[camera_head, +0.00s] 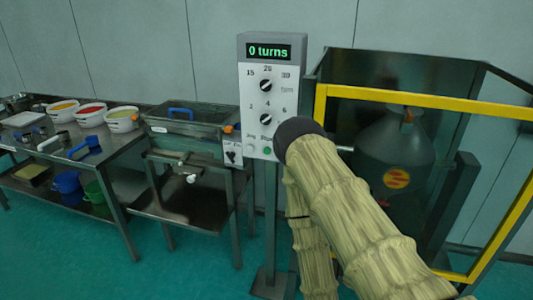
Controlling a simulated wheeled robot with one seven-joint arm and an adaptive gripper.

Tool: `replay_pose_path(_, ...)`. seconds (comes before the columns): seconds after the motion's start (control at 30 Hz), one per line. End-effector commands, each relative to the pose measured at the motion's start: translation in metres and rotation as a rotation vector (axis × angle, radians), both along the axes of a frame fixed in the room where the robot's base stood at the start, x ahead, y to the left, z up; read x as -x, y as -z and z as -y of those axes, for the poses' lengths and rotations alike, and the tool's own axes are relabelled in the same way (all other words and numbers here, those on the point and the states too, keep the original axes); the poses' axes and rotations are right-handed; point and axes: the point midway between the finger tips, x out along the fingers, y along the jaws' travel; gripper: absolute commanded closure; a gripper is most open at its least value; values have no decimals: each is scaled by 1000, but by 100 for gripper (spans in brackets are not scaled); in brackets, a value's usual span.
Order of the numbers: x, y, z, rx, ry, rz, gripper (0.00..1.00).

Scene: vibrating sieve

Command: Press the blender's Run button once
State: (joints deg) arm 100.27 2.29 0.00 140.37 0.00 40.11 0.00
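The blender's grey control box (268,60) stands on a post in the middle of the view. Its green display (268,51) reads "0 turns". An upper dial (266,86) and a lower dial (266,119) sit on its white face. At the bottom are a pale button (251,150) under a label that looks like "Jog" and a green button (266,151) under a partly legible "Run" label. My sleeved arm crosses the front, its dark rounded joint just right of the green button. My gripper is not visible; contact with the button cannot be told.
A grey vessel (395,150) sits behind the blender's yellow-framed guard (430,101) on the right. A sieve unit (190,128) stands left of the box. A metal table (110,160) holds several tubs and tools at far left. The green floor in front is clear.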

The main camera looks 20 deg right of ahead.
Motion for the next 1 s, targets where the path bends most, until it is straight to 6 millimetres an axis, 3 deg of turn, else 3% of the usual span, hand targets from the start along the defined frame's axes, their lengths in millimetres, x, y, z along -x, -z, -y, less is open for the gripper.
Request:
replay_pose_path(0.03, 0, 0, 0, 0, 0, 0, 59)
replay_pose_path(0.27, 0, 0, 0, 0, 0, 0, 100)
replay_pose_path(1.0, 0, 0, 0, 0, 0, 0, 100)
